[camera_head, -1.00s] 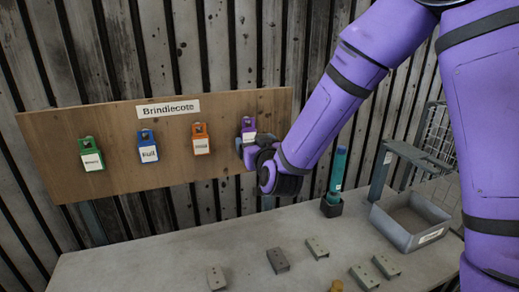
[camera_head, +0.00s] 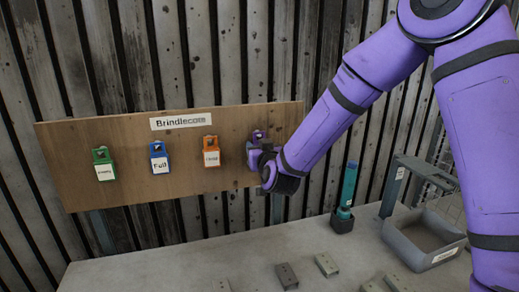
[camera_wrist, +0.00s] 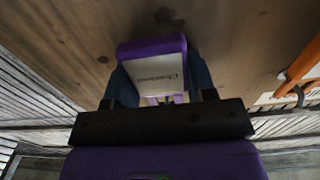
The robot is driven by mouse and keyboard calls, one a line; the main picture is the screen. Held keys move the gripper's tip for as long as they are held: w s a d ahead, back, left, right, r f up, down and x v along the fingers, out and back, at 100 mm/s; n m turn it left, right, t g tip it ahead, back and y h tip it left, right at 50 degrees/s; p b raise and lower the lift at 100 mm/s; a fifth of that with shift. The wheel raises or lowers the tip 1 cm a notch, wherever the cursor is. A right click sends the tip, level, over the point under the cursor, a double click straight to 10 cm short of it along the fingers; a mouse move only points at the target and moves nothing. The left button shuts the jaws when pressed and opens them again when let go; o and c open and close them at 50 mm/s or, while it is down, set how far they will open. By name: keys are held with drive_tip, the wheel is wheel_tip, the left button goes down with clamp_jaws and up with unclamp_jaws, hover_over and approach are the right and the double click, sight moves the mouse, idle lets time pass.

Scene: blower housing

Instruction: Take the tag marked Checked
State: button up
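The purple tag (camera_head: 257,137) hangs at the right end of the wooden board, partly hidden by my gripper. In the wrist view the purple tag (camera_wrist: 152,50) shows close up, with a white label whose blurred dark word starts with "Che" and looks like "Checked". My gripper (camera_wrist: 160,80) has one dark blue finger on each side of this tag, right beside its edges. I cannot tell whether the fingers press on it or only stand around it. In the head view my gripper (camera_head: 262,158) is at the tag, against the board's right part.
A green tag (camera_head: 104,164), a blue tag (camera_head: 159,158) labelled "Full" and an orange tag (camera_head: 211,152) hang along the wooden board (camera_head: 130,195). Below, a table (camera_head: 180,265) carries small metal blocks, a teal cylinder (camera_head: 348,186) in a dark holder and a grey bin (camera_head: 400,238).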

drive_tip(key=shift+c, duration=1.3)
drive_tip(key=shift+r, duration=0.25)
drive_tip(key=shift+r, duration=0.35)
drive_tip(key=s+d, duration=0.1)
drive_tip(key=s, duration=0.5)
drive_tip(key=shift+d, duration=0.1)
drive_tip(key=s+d, duration=0.1)
drive_tip(key=s, duration=0.6)
drive_tip(key=shift+s+d, duration=0.3)
drive_tip(key=shift+s, duration=0.05)
